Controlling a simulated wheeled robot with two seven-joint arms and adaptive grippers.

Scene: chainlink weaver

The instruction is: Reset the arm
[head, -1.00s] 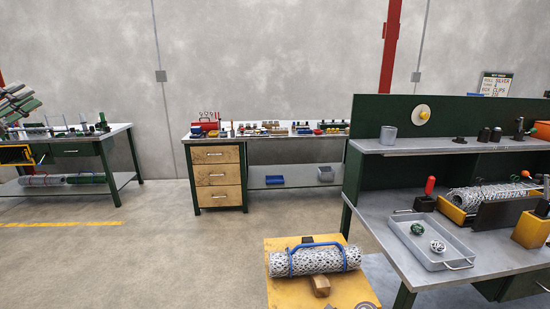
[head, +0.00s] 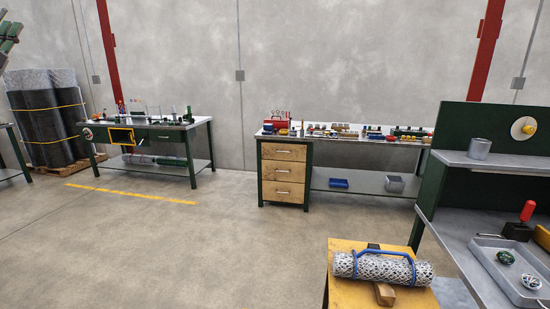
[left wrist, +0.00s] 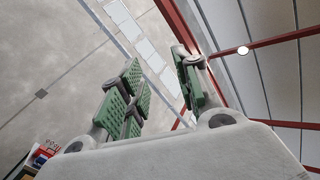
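My left gripper (head: 9,36) shows only in part at the upper left edge of the head view, raised and held up against the wall background. In the left wrist view my left gripper (left wrist: 160,88) points upward, with its green padded fingers spread apart and nothing between them. Wall and roof beams lie behind the fingers. My right gripper and arm are not in view.
A yellow stand (head: 345,285) with a rolled chain mesh (head: 383,267) under a blue strap is close at lower right. Beside it is a green-framed bench (head: 455,235) with a grey tray (head: 500,277). Workbenches line the wall. The floor (head: 180,255) at centre left is clear.

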